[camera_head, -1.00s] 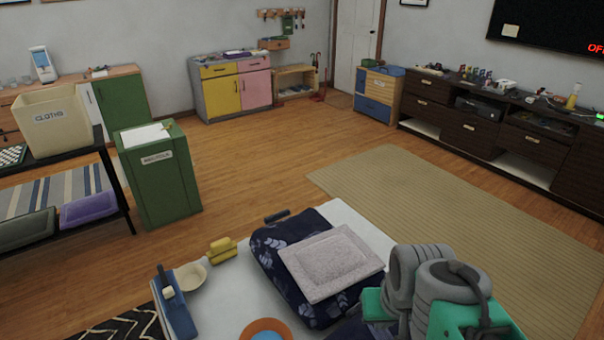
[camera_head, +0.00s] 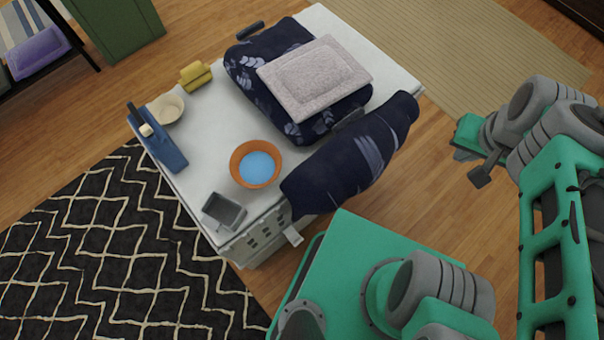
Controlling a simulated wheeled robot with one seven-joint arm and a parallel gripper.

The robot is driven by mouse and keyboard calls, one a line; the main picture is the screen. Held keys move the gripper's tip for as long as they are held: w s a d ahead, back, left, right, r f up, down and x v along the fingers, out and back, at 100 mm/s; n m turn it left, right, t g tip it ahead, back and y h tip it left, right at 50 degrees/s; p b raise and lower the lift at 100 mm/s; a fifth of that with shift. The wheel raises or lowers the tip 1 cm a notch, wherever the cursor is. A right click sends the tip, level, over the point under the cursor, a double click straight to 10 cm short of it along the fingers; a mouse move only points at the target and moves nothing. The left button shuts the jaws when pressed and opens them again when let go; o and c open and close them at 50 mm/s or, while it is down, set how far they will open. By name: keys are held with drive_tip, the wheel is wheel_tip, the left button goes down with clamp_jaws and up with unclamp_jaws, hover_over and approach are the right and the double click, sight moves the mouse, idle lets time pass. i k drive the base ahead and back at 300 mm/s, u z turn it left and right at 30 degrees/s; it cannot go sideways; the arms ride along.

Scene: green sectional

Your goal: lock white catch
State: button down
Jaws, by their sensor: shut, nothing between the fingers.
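A small white catch (camera_head: 292,236) sticks out at the near edge of a white-topped unit (camera_head: 205,150), just below the end of a dark blue leaf-patterned cushion (camera_head: 352,160). It is small, so I cannot tell whether it is locked. The unit's near side shows slots. My gripper (camera_head: 481,174) hangs over the wooden floor to the right of the unit, apart from it and from the catch. Its short grey fingers are shut with nothing in them.
On the top stand an orange bowl (camera_head: 255,165) with blue inside, a grey bin (camera_head: 223,211), a blue tool (camera_head: 160,146), a cream bowl (camera_head: 166,108), a yellow object (camera_head: 195,75) and a grey pad (camera_head: 314,75) on another cushion. A black patterned rug (camera_head: 100,250) lies left.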

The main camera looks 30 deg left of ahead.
sight(293, 236)
drive_tip(key=k, duration=0.8)
drive_tip(key=u, duration=1.2)
